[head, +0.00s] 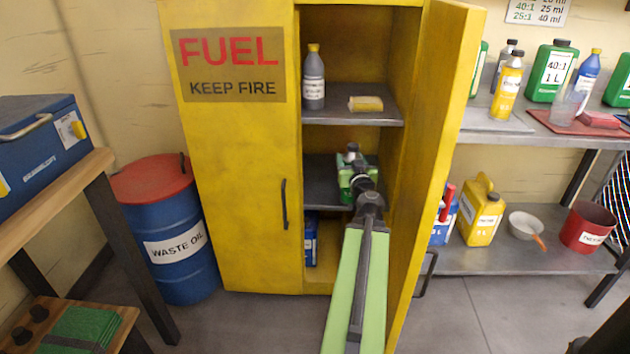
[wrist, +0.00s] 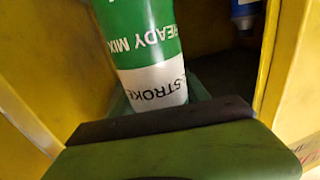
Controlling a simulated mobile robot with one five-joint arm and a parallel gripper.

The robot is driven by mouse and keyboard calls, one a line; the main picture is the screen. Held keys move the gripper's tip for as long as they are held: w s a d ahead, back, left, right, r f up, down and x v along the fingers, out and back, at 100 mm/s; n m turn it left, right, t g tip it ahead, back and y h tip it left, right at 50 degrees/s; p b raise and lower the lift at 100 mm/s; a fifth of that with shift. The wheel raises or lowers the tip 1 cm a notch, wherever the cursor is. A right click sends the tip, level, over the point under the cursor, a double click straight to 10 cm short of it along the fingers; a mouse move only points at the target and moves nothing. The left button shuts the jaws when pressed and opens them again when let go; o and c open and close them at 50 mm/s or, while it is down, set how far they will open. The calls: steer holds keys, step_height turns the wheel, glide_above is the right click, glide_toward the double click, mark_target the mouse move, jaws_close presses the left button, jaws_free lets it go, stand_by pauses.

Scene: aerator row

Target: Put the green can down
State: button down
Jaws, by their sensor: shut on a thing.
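The green can (head: 345,178) with a grey cap is inside the yellow cabinet, at the middle shelf (head: 322,180). My gripper (head: 358,178) is shut on it, and my wrist hides part of it. In the wrist view the can (wrist: 145,45) shows a green band reading "READY MIX" and a white band reading "STROKE"; it stands between my jaws (wrist: 160,105). I cannot tell whether its base touches the shelf.
The cabinet's open right door (head: 438,130) stands close beside my arm; its left door (head: 235,180) is shut. The upper shelf (head: 350,117) holds a grey bottle (head: 314,80) and a yellow block (head: 366,104). A blue container (head: 311,240) stands below. The middle shelf's left part is bare.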

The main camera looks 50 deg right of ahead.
steer(key=s+d+x, duration=0.2)
steer(key=x, duration=1.7)
step_height(320, 180, down, 7)
steer(key=b, duration=0.7)
steer(key=shift+w+d+f, duration=0.25)
steer(key=shift+d, duration=0.05)
steer(key=c, duration=0.6)
jaws_free()
steer(key=shift+o, duration=0.2)
steer(key=v, duration=1.2)
steer(key=shift+r, duration=0.25)
